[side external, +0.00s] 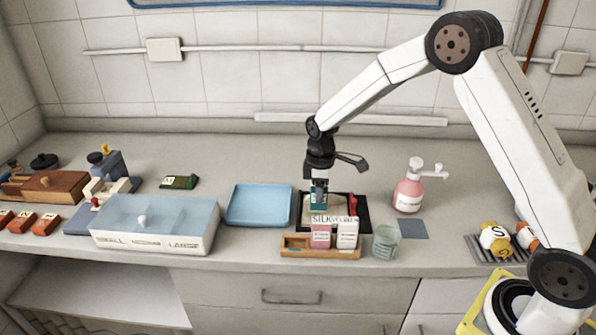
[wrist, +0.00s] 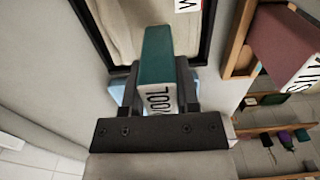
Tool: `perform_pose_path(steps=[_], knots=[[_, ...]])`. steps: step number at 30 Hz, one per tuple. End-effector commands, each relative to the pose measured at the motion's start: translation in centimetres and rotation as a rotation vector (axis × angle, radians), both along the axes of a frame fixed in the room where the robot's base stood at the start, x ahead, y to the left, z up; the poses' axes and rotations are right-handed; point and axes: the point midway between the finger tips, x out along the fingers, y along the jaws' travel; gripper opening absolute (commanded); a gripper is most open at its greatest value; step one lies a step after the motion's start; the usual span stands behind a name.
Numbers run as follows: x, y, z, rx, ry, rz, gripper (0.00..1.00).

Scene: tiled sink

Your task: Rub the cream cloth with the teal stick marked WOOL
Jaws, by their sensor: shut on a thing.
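My gripper (side external: 319,192) is shut on the teal stick, pointing down over the left part of a dark-rimmed tray. In the wrist view the teal stick (wrist: 157,48) sits between the fingers of my gripper (wrist: 155,88), its white end lettered WOOL near the palm. The cream cloth (wrist: 122,22) lies inside the dark frame, beyond the stick's far end. In the side view the cloth (side external: 340,205) is partly hidden by the packets in front. I cannot tell whether the stick touches it.
A wooden holder (side external: 297,251) with pink and white packets, one lettered SILK, stands just in front. A glass beaker (side external: 386,243) is to its right, a pink pump bottle (side external: 409,193) farther back. An empty blue tray (side external: 259,205) lies left. The counter behind is clear.

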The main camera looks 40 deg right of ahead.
Motion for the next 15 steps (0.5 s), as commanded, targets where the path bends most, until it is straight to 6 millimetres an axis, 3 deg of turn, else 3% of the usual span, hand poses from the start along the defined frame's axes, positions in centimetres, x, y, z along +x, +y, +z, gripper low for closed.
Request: perform_pose_path(steps=[15], knots=[[0.84, 0.86, 0.01, 0.0, 0.0, 0.001, 0.0]])
